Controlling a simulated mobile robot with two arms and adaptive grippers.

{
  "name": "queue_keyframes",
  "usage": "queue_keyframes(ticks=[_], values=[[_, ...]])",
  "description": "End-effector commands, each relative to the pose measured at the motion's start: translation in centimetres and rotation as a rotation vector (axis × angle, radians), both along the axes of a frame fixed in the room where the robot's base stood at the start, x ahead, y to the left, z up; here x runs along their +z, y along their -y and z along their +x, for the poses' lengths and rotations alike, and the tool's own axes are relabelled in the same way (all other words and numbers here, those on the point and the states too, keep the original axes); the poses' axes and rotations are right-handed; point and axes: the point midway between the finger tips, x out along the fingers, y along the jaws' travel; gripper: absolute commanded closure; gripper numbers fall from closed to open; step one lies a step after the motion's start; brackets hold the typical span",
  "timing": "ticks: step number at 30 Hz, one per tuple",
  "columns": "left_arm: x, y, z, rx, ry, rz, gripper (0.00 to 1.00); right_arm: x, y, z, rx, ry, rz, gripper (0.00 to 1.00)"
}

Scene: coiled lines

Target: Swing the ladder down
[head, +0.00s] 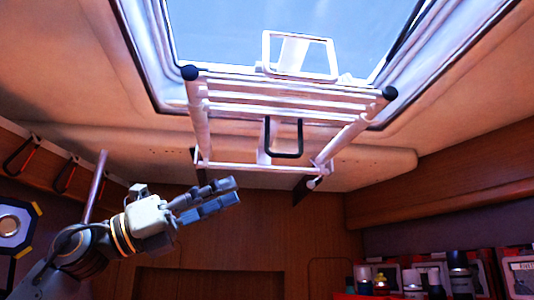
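The white ladder (262,101) is up under the ceiling hatch, with several rungs between two side rails. Its rail ends have dark caps, and its far end is at dark brackets on the ceiling. A dark loop handle (299,139) hangs among the rungs, and a white loop (268,54) stands above the near rungs. My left gripper (238,190) is below and left of the ladder, apart from it. Its fingers point right; they look parted with nothing visible between them. My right gripper is not in view.
The open hatch frame (145,55) surrounds blue sky above. Clips (68,175) hang on the left wall. A shelf with bottles and boxes (412,280) is at lower right. The wooden wall (270,225) is behind; the space under the ladder looks clear.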

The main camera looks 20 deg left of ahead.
Motion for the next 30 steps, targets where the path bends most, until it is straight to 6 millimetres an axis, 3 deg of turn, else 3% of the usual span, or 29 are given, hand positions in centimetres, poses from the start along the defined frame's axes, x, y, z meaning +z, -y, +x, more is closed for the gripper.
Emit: queue_keyframes(ticks=[1,4,10,24,30], values=[[1.1,-1.0,-1.2,0.028,0.029,0.035,0.68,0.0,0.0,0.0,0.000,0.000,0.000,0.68],[2.1,-2.1,-2.5,0.063,0.057,0.085,0.68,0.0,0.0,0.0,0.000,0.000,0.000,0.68],[3.0,-2.1,-2.9,0.082,0.070,0.116,0.68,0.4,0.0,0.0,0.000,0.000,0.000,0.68],[6.8,5.6,0.7,0.077,0.070,0.114,0.68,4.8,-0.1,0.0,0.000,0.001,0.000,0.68],[7.7,7.9,1.9,0.080,0.070,0.112,0.68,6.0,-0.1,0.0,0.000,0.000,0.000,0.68]])
